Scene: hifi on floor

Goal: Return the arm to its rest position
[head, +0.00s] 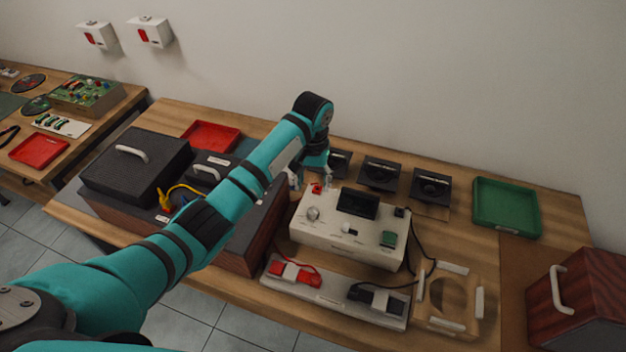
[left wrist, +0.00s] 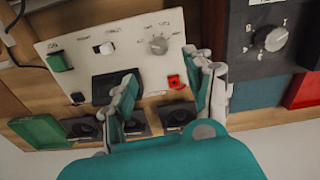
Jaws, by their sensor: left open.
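My left arm reaches in from the left across the wooden table in the head view. Its gripper (head: 311,180) points down at the back left edge of a white control box (head: 335,243). In the left wrist view the left gripper (left wrist: 162,90) is open, with its two fingers apart and nothing between them. The white box (left wrist: 140,60) shows beyond the fingers, with a knob, a dark display, a green switch and a small red part (left wrist: 176,81) near one finger. I cannot tell whether the finger touches it. My right gripper is in neither view.
Black speaker units (head: 381,173) stand behind the box, and a green tray (head: 506,206) lies at right. A dark hifi case (head: 135,165) and a red tray (head: 210,136) are at left. A wooden frame (head: 447,297) and a reddish cabinet (head: 577,297) stand front right.

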